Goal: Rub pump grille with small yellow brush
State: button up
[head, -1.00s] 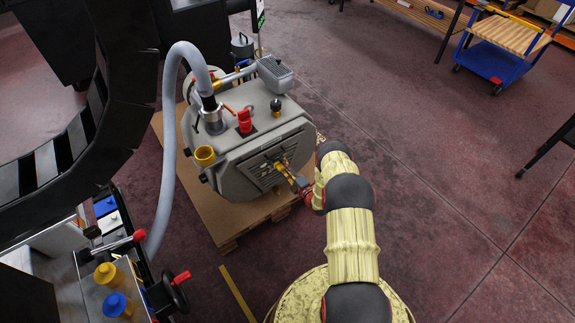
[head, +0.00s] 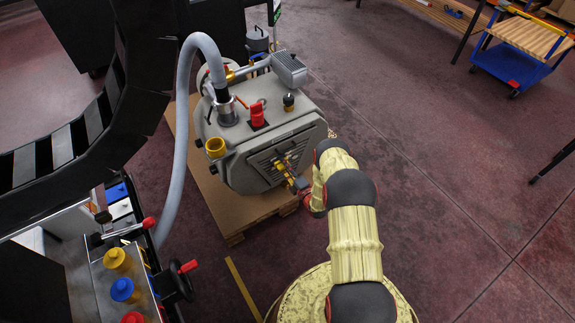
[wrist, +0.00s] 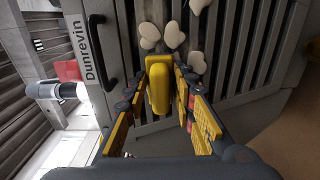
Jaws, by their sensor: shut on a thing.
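The grey pump (head: 235,160) sits on a wooden pallet, with its slatted grille (head: 262,168) facing my arm. My gripper (head: 292,180) is in front of the grille. In the wrist view, my gripper (wrist: 168,82) is shut on the small yellow brush (wrist: 159,85), whose rounded yellow body lies between the fingers. The brush's far end points at the grille slats (wrist: 240,50); its bristles are hidden, and I cannot tell whether it touches. Several pale, rounded patches (wrist: 173,36) lie on the grille just beyond and right of the brush.
A grey hose (head: 172,150) arches up from the pump's top. A black handle (wrist: 92,50) stands left of the brush. The pallet (head: 215,205) projects below the pump. A panel with coloured knobs (head: 120,258) is at lower left.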

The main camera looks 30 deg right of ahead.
jog(key=shift+a+r, duration=0.15)
jog(key=shift+a, duration=0.95)
jog(key=shift+s+d+p, duration=0.1)
jog(key=shift+s+p, duration=0.25)
jog(key=shift+s, duration=2.7)
jog(key=s, duration=0.3)
jog(key=shift+d, duration=0.1)
